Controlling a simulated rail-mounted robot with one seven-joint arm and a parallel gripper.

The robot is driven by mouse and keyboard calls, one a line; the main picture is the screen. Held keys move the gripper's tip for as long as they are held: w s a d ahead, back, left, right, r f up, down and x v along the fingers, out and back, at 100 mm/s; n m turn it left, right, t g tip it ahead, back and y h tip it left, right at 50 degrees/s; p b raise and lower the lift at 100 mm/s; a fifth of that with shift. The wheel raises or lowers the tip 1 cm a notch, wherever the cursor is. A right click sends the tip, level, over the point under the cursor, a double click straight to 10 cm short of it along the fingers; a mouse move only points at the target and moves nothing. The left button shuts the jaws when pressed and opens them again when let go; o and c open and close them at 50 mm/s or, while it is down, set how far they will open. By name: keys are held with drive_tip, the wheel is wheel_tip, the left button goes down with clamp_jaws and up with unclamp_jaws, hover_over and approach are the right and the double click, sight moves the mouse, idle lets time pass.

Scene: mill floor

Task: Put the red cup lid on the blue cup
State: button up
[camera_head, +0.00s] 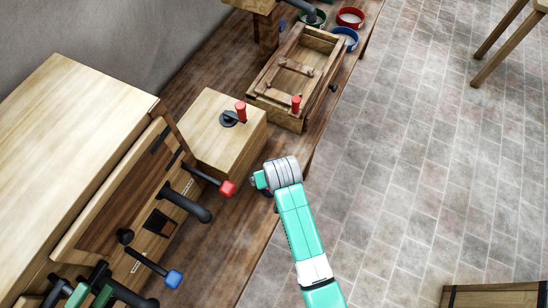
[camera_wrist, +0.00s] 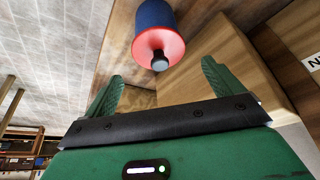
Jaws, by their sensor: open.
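In the wrist view a blue cup (camera_wrist: 154,14) shows at the top, just beyond my gripper (camera_wrist: 163,70). The red cup lid (camera_wrist: 150,42), with a dark round knob, covers the cup's end that faces the camera. I cannot tell whether it is fully seated. My gripper is open, its two green fingers spread apart with nothing between them, and the knob lies just ahead of the gap. In the head view my gripper (camera_head: 260,181) is over the front part of the bench. The cup is mostly hidden there by my arm.
The wooden bench (camera_head: 225,255) carries a pale box (camera_head: 208,150) with a red-handled crank, and a wooden crate (camera_head: 297,78). Red (camera_head: 350,17), blue (camera_head: 346,37) and green (camera_head: 313,19) round dishes stand at the back. Handled levers project from the cabinet at left. The tiled floor is open at right.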

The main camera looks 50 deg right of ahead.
drive_tip(key=v, duration=0.9)
drive_tip(key=w+a+r+n+t, duration=0.1)
drive_tip(key=w+a+r+t, duration=0.3)
drive_tip(key=r, duration=0.6)
drive_tip(key=w+a+r+n+t+h, duration=0.1)
drive_tip(key=w+a+r+t, duration=0.3)
drive_tip(key=r, duration=0.6)
drive_tip(key=w+a+r+n+t, duration=0.1)
drive_tip(key=w+a+r+t, duration=0.1)
drive_tip(key=w+r, duration=0.6)
drive_tip(key=s+a+r+n+t+y, duration=0.1)
drive_tip(key=s+a+r+t, duration=0.2)
drive_tip(key=r, duration=0.7)
drive_tip(key=s+a+r+n+t+y, duration=0.1)
drive_tip(key=s+a+r+t, duration=0.3)
drive_tip(key=r, duration=0.7)
drive_tip(key=s+a+r+n+t+y, duration=0.1)
drive_tip(key=s+a+r+t, duration=0.3)
drive_tip(key=s+a+r, duration=0.2)
wheel_tip(320, 180, up, 4)
drive_tip(key=shift+s+a+r, duration=0.15)
drive_tip(key=shift+a, duration=1.05)
drive_tip(key=shift+p, duration=0.3)
